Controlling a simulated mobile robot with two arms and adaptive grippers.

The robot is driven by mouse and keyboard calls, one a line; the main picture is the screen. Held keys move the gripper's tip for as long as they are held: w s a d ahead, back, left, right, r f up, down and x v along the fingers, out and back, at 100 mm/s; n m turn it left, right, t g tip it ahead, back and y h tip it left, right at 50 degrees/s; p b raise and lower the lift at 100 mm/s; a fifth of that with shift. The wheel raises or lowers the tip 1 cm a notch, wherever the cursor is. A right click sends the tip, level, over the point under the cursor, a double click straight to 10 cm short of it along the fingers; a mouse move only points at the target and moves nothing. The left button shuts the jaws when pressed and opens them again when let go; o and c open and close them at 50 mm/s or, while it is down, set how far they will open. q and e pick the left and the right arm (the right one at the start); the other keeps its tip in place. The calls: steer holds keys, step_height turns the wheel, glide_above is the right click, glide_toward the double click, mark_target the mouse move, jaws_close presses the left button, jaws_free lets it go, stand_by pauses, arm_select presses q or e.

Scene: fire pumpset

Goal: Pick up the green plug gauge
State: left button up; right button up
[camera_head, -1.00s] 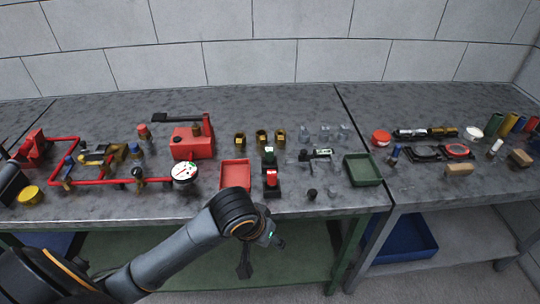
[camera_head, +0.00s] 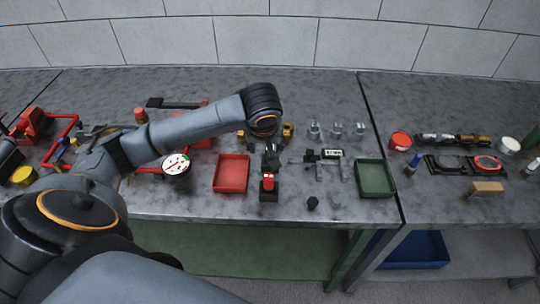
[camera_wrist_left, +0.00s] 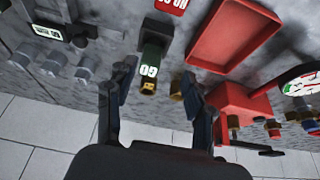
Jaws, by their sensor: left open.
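The green plug gauge (camera_wrist_left: 153,57) shows in the left wrist view, with a white "GO" label and a brassy end, beside a black block. My left gripper (camera_wrist_left: 157,75) is open, with one finger on each side of the gauge's brassy end. I cannot tell whether the fingers touch it. In the head view my left gripper (camera_head: 271,156) is over the gauge's spot and hides it. The red "NO GO" gauge (camera_head: 268,184) stands just in front; its label (camera_wrist_left: 172,4) also shows at the top of the wrist view. My right gripper is not in view.
A red tray (camera_head: 231,186) lies left of the gauges and a green tray (camera_head: 375,189) to the right. Grey metal pieces (camera_head: 337,130) and a small display instrument (camera_head: 331,154) are nearby. Brass fittings (camera_head: 287,131) sit just behind my gripper.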

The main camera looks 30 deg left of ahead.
arm_select(q)
steer(key=w+f, duration=0.2)
steer(key=f, duration=0.1)
steer(key=shift+a+p, duration=0.15)
steer(key=shift+p, duration=0.15)
steer(key=shift+w+x, duration=0.25)
steer(key=shift+x, duration=1)
steer(key=shift+w+f+p, duration=0.3)
steer(key=shift+f, duration=0.25)
steer(key=shift+s, duration=0.1)
steer(key=c, duration=0.9)
jaws_close()
steer(key=shift+r, duration=0.1)
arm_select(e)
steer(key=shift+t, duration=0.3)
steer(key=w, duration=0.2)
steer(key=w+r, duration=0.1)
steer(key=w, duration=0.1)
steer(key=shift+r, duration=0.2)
